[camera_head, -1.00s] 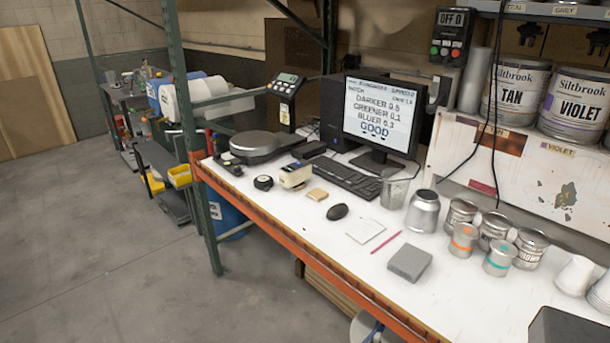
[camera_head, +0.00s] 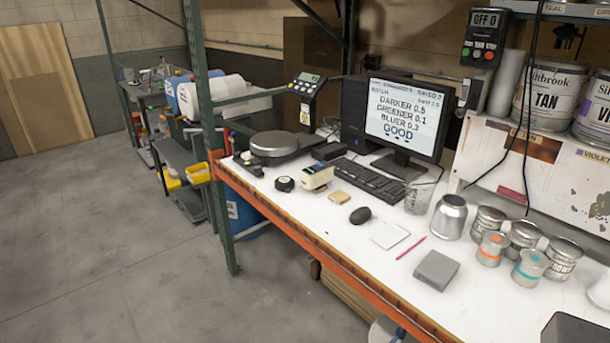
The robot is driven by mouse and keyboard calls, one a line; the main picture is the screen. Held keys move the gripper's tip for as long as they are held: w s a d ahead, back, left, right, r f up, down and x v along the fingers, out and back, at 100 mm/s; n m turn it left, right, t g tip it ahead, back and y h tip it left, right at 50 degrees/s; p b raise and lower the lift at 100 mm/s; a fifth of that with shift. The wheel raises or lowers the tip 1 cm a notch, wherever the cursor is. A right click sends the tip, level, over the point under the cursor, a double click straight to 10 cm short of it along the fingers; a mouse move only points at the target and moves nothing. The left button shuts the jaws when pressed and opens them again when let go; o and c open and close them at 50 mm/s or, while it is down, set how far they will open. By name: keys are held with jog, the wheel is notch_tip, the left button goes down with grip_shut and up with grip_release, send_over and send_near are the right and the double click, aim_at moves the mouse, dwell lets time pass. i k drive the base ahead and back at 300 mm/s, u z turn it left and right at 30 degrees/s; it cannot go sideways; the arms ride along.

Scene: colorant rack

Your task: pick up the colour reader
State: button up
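The colour reader looks to be the small cream and dark hand-held device (camera_head: 317,178). It lies on the white bench top (camera_head: 330,232) toward its far left part, in front of the keyboard (camera_head: 368,180). A small black round object (camera_head: 284,183) sits just left of it, and a small tan block (camera_head: 340,197) lies just right of it. Nothing covers the device from this view. My gripper is not in view.
A scale (camera_head: 275,145) stands behind the device, and a monitor (camera_head: 401,116) behind the keyboard. A mouse (camera_head: 360,215), grey block (camera_head: 436,270) and several cans stand rightward. A green rack post (camera_head: 208,150) rises at the bench's left end. Floor (camera_head: 130,260) at left is clear.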

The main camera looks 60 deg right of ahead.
aim_at(311, 177)
jog(key=i, duration=0.85)
jog(key=z, duration=0.05)
